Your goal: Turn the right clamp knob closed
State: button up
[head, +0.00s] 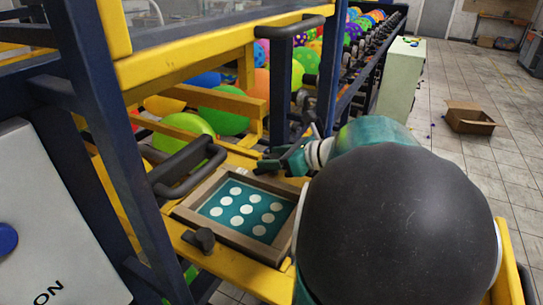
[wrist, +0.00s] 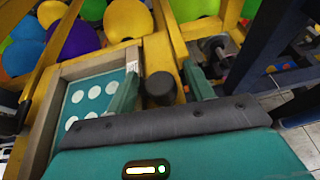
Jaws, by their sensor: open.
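The printing frame (head: 262,244) is a wooden-edged screen with a teal panel of white dots on a yellow bench. In the wrist view the frame (wrist: 52,112) is at the left. A dark round clamp knob (wrist: 160,88) stands on the yellow bar just beside the frame. My gripper (wrist: 161,66) is open, with one teal finger on each side of this knob; I cannot tell whether they touch it. In the head view my gripper (head: 284,160) is at the frame's far edge and the knob there cannot be made out clearly. Another dark clamp knob (head: 203,239) is at the frame's near left corner.
A dark bar handle (head: 188,166) rises at the left of the frame. Yellow rails (head: 210,52) and dark blue posts (head: 95,120) surround the bench, with coloured balloons (head: 220,110) behind. A cardboard box (head: 470,118) lies on the open tiled floor at right.

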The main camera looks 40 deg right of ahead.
jog(key=c, duration=1)
jog(key=shift+o, duration=0.2)
jog(key=shift+n+y, duration=0.4)
jog(key=n+g+y, duration=0.2)
jog(key=n+y, duration=0.1)
jog(key=shift+n+g+y, duration=1.4)
jog(key=shift+n+y, duration=0.1)
jog(key=shift+n, duration=0.2)
jog(key=o, duration=1)
jog(key=shift+c, duration=0.2)
